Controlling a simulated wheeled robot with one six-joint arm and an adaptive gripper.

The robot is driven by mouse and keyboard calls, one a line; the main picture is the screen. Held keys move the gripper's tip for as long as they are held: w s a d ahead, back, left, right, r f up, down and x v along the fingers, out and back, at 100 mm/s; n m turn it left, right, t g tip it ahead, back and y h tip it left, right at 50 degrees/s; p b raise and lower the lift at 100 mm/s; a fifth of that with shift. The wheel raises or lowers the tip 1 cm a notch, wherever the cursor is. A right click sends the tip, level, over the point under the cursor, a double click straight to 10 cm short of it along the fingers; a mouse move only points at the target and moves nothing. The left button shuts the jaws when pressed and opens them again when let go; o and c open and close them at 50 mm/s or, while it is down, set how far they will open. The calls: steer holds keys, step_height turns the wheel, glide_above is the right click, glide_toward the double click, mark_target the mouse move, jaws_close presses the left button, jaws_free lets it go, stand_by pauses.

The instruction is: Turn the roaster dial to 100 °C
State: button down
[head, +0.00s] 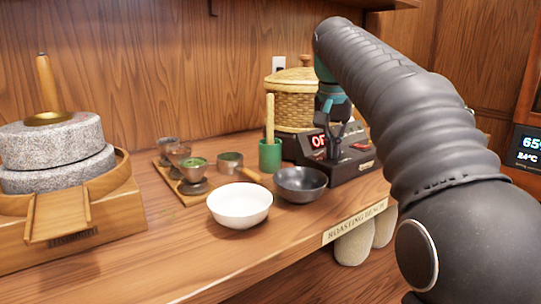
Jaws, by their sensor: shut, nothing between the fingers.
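The roaster (345,168) is a dark box with a wicker basket (292,100) behind its front panel, at the back right of the bench. Its red lit display (317,141) begins with "OF"; the rest is covered by my gripper. My gripper (335,146) is shut and empty, pointing down just in front of the roaster's panel. I cannot make out the dial clearly, and the gripper hides part of the panel. I cannot tell whether the fingers touch it.
A black bowl (301,184) and a white bowl (240,216) stand before the roaster. A green cup (270,156) holding a wooden tool is left of it. A stone mill (55,150) stands at left. The bench front (200,275) is clear.

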steer(key=shift+w+a+p, duration=0.15)
steer(key=shift+a+p, duration=0.35)
steer(key=shift+p, duration=0.35)
steer(key=shift+w+a, duration=0.25)
steer(key=shift+s+a, duration=0.1)
steer(key=shift+s+a, duration=0.15)
steer(key=shift+a, duration=0.05)
steer(key=shift+r, duration=3)
